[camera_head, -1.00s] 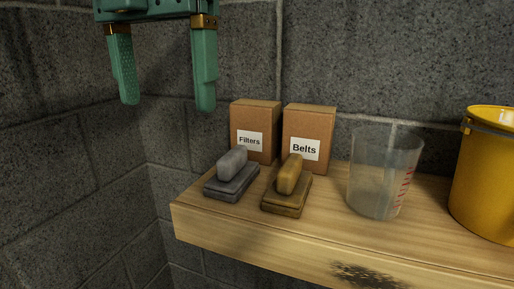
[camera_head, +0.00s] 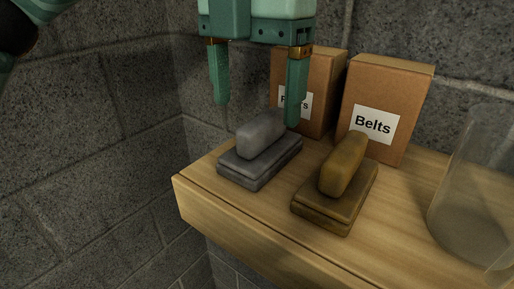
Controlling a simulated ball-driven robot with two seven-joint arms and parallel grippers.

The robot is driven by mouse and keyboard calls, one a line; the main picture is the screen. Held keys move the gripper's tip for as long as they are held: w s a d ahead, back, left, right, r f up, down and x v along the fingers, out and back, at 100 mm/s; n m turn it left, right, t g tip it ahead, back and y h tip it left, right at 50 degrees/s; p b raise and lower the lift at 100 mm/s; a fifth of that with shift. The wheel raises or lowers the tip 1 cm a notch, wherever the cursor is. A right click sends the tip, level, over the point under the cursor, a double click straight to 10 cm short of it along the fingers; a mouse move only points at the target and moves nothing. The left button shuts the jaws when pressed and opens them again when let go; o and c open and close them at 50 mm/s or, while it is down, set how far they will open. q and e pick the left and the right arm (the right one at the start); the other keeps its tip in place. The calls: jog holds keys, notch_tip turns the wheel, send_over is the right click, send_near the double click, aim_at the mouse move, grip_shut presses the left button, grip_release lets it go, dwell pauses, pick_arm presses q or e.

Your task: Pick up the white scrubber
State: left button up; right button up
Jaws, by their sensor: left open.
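Two block-shaped scrubbers with raised handles sit on the wooden shelf (camera_head: 230,215). The left one is grey (camera_head: 261,137) and is the palest, so it best matches the white scrubber; the right one is brownish yellow (camera_head: 343,167). No plainly white scrubber shows. My left gripper (camera_head: 256,110) points down with its two green fingers wide apart and nothing between them. In the picture it is just above the grey scrubber, with its right fingertip overlapping the scrubber's upper right end. I cannot tell whether they touch. My right gripper is not in view.
A cardboard box labelled Filters (camera_head: 318,110), partly hidden by my right finger, and one labelled Belts (camera_head: 390,85) stand behind the scrubbers. A clear beaker (camera_head: 472,190) stands at the right. The shelf's left end is bare, beside a block wall (camera_head: 110,130).

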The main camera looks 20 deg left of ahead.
aim_at(262, 117)
pick_arm(q)
jog(key=shift+s+d+f, duration=0.1)
jog(key=shift+d+f, duration=0.55)
jog(key=shift+d, duration=0.1)
jog(key=f, duration=0.3)
jog(key=shift+s+a+f+p, duration=0.1)
jog(key=shift+a+f+p, duration=0.15)
jog(key=shift+f+p, duration=0.15)
jog(key=shift+f, duration=0.3)
jog(key=shift+d, duration=0.2)
jog(key=c, duration=1.1)
pick_arm(e)
jog(key=shift+w+d+r, duration=0.15)
jog(key=shift+d+r, duration=0.2)
jog(key=shift+d, duration=0.4)
